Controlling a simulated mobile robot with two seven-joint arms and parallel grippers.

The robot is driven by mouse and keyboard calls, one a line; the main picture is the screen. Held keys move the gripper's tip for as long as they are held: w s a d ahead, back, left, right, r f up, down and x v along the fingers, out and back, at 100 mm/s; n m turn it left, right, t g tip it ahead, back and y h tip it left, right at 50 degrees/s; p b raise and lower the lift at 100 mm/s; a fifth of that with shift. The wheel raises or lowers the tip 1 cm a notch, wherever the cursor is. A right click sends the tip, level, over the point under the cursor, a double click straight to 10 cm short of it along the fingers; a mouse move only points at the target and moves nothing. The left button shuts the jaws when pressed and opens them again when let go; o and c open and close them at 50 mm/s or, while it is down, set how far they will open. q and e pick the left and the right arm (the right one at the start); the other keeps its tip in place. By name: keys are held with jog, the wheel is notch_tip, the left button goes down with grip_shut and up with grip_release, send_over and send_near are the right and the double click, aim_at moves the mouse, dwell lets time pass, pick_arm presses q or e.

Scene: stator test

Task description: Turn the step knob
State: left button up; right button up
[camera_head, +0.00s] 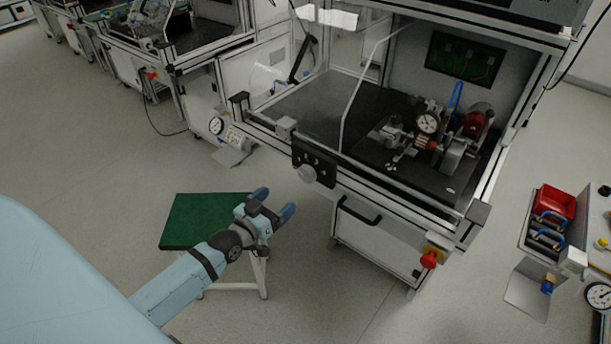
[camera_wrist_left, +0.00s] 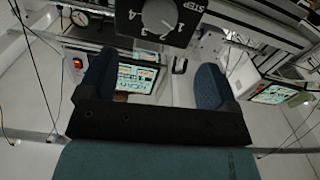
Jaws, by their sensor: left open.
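The step knob (camera_head: 307,173) is a pale round knob on a black panel (camera_head: 325,168) at the front edge of the test bench. In the left wrist view the knob (camera_wrist_left: 160,15) shows at the top, on the panel with the numbers 1 to 4 and the word STEP around it. My left gripper (camera_head: 274,203) is open and empty, below and to the left of the knob, apart from it. Its two blue fingers also show in the left wrist view (camera_wrist_left: 155,85), spread apart below the panel. My right gripper is not in view.
The test bench (camera_head: 410,205) has a black handle (camera_head: 359,212) and a red emergency button (camera_head: 429,259) on its front. A green-topped stool (camera_head: 190,220) stands below and behind my left gripper. A side shelf with red bin (camera_head: 553,203) is at right. Open floor lies between.

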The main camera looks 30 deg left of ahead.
aim_at(304, 176)
pick_arm(q)
jog(key=w, duration=0.7)
jog(key=w+d, duration=0.1)
jog(key=w, duration=0.3)
jog(key=shift+w, duration=0.35)
jog(key=shift+c, duration=0.2)
jog(key=c, duration=0.9)
